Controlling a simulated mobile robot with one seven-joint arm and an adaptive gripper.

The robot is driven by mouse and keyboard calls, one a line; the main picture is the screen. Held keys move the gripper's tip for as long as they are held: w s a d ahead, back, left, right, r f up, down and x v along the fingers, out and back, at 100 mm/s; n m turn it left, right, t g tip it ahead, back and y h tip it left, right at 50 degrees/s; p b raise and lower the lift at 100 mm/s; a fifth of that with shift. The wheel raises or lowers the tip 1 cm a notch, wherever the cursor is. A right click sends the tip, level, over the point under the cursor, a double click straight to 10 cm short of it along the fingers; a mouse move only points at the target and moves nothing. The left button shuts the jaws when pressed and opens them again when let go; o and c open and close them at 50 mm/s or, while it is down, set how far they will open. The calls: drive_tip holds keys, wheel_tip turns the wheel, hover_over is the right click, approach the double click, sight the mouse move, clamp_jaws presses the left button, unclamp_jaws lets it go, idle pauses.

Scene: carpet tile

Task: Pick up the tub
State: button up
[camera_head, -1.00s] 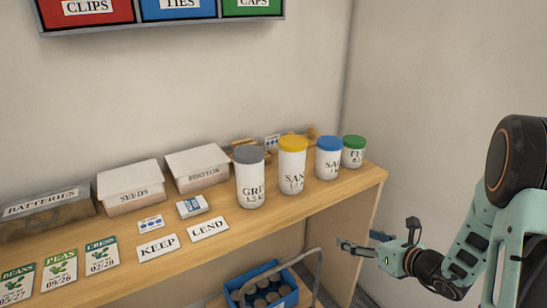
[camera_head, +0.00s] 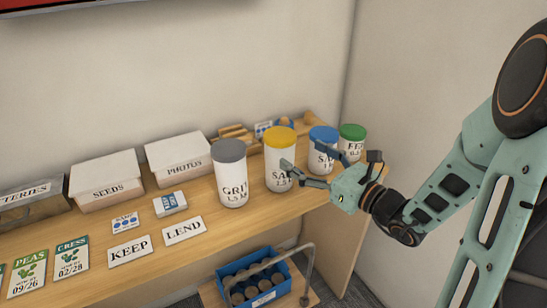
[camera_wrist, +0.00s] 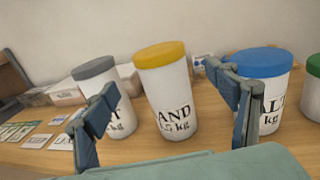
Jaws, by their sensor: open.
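Several white tubs stand upright on the wooden shelf. The yellow-lidded SAND tub (camera_head: 279,172) is also in the middle of the wrist view (camera_wrist: 170,95). The grey-lidded GRIT tub (camera_head: 231,185) is to its left. The blue-lidded tub (camera_head: 322,135) and the green-lidded tub (camera_head: 351,131) are to its right. My gripper (camera_head: 300,155) is open and empty. In the wrist view its fingers (camera_wrist: 162,84) spread to either side of the SAND tub, which is beyond them. The fingers partly cover the grey-lidded and blue-lidded tubs there. I cannot tell whether a fingertip touches anything.
The SEEDS box (camera_head: 106,176) and PHOTOS box (camera_head: 178,156) stand at the back left. KEEP (camera_head: 130,249) and LEND (camera_head: 183,230) cards lie near the front edge. A blue crate (camera_head: 245,295) sits below the shelf. A wall closes off the right.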

sight(280, 138)
drive_tip(key=x, duration=0.9)
drive_tip(key=shift+c, duration=0.5)
drive_tip(key=c, duration=2)
drive_tip(key=shift+w+r, duration=0.15)
clamp_jaws()
drive_tip(key=shift+r, duration=0.1)
